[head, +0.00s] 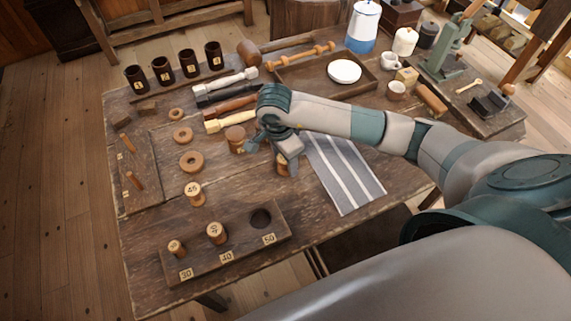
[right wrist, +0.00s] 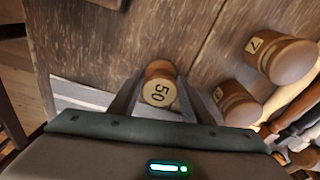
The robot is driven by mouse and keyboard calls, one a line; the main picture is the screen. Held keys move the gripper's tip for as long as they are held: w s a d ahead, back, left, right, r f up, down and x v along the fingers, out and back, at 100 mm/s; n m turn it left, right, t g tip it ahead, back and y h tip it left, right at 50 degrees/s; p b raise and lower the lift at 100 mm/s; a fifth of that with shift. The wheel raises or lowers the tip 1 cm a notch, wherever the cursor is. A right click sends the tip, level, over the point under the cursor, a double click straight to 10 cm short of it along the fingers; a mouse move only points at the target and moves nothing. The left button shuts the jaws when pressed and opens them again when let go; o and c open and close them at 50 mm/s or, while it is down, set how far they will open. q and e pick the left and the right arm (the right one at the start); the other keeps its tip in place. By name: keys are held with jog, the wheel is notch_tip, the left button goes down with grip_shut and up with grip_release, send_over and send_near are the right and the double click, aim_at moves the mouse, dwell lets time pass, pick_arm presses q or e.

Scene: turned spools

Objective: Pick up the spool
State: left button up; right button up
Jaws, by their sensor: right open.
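A wooden spool marked 50 (right wrist: 160,86) stands between the two fingers of my right gripper (right wrist: 160,104) in the right wrist view. The fingers are open on either side of it; I cannot tell whether they touch it. In the head view, my right gripper (head: 287,158) points down over this spool (head: 282,167), partly hiding it, left of the striped cloth. A spool marked 45 (head: 194,194) stands upright further left. A dark wooden rack (head: 240,232) at the front holds two spools, by labels 40 and apparently 30; its hole by label 50 is empty. My left gripper is not in view.
A striped grey cloth (head: 344,170) lies right of the gripper. A brown turned piece (head: 235,134) stands close behind it on the left. Several wooden rings, dark cups and a tray (head: 300,88) occupy the left and back. Bare tabletop shows between ring and rack.

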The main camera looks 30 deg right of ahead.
jog(key=c, duration=0.7)
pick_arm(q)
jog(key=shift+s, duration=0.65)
